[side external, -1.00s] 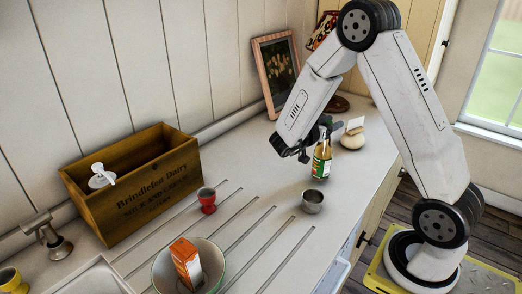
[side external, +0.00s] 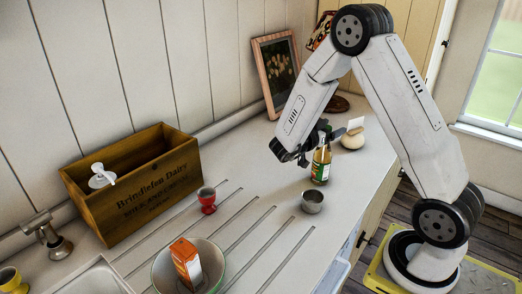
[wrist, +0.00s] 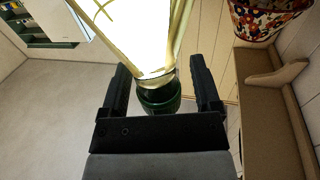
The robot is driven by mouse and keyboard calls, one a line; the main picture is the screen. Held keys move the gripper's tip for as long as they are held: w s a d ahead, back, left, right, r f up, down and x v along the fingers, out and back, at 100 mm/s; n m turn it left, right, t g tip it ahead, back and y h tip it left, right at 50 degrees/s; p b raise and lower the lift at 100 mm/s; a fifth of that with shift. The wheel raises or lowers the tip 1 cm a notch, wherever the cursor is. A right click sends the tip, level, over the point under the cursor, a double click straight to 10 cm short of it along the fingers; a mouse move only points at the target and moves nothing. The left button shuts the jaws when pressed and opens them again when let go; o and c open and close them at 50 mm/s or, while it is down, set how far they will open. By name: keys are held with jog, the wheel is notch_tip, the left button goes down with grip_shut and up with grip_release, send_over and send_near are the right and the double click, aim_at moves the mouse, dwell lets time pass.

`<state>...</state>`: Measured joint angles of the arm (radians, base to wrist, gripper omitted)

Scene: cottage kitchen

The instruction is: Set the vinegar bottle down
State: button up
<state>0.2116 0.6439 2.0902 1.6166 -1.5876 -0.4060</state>
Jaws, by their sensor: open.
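The vinegar bottle (side external: 321,163) stands upright on the counter (side external: 262,177) in the side view. It has a green and pale label and a dark neck. My gripper (side external: 312,149) is at the height of its upper part, fingers open. In the wrist view the bottle (wrist: 145,35) shows large, its dark green cap between my two open fingers (wrist: 160,80), with a gap visible on each side. In the side view the fingers partly overlap the neck, so their exact depth around it is unclear.
A small metal cup (side external: 312,202) stands just in front of the bottle. A pale round holder (side external: 352,140) with a card is close behind it. A red egg cup (side external: 207,200), wooden crate (side external: 150,215) and bowl (side external: 215,266) holding an orange carton lie farther left.

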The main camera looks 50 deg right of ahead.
jog(key=shift+r, duration=0.2)
jog(key=v, duration=1.2)
jog(key=shift+w, duration=0.1)
dwell(0.5)
jog(key=w+n+t+y, duration=0.4)
jog(key=w+n+t, duration=0.3)
jog(key=t, duration=0.4)
jog(key=w+a+f+n+t+y, duration=0.2)
jog(key=w+a+n+t+y, duration=0.15)
jog(key=a+n+y, duration=0.35)
jog(key=s+a+f+n+g+y, duration=0.2)
jog(key=s+a+n+g+y, duration=0.1)
jog(key=s, duration=0.6)
jog(key=s+a+f+n+g+y, duration=0.2)
jog(key=s+a+n+g+y, duration=0.1)
jog(key=s, duration=0.5)
jog(key=shift+s+a+f+n+g, duration=0.2)
jog(key=shift+s+n+g, duration=0.25)
jog(key=shift+g, duration=0.2)
